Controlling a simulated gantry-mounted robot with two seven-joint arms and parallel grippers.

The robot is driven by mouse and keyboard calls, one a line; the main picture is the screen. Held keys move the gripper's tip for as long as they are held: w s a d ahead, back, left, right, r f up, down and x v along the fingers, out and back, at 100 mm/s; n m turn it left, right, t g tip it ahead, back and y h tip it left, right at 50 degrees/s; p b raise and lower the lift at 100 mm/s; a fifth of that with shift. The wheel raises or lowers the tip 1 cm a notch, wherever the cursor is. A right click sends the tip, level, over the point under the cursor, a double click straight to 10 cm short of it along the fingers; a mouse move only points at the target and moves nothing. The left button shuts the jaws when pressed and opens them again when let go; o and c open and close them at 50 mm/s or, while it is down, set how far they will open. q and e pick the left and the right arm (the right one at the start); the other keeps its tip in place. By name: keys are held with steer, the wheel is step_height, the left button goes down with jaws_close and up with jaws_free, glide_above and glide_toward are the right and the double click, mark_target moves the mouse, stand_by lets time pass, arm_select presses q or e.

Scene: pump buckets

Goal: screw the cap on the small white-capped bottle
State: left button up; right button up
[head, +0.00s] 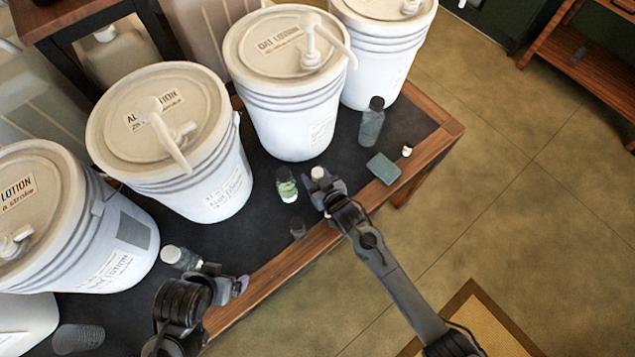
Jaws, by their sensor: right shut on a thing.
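My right gripper (322,186) is over the table near its front edge. It is shut on a small white-topped thing (318,172), which looks like a white cap; the fingers hide what is below it. A small bottle with green contents (287,187) stands just left of that gripper, apart from it. A clear bottle with a white cap (171,254) is farther left, next to my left gripper (226,279). The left fingers look apart, with nothing visible between them. I cannot tell whether they touch that bottle.
Large white pump buckets (290,110) line the back of the dark table (262,232). A grey bottle (372,125), a green block (383,168) and a small pale piece (407,150) are at the right. A small dark item (297,228) is near the front edge.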

mark_target(320, 177)
arm_select(q)
steer(key=shift+d, duration=0.15)
arm_select(e)
steer(key=shift+r, duration=0.2)
steer(key=shift+r, duration=0.2)
arm_select(q)
steer(key=shift+r, duration=0.2)
arm_select(e)
step_height(320, 177, up, 3)
steer(key=shift+r, duration=0.1)
arm_select(q)
steer(key=shift+r+p, duration=0.45)
steer(key=shift+p, duration=0.2)
arm_select(e)
steer(key=s+d+r, duration=0.4)
steer(key=d+r, duration=0.3)
steer(key=d, duration=0.4)
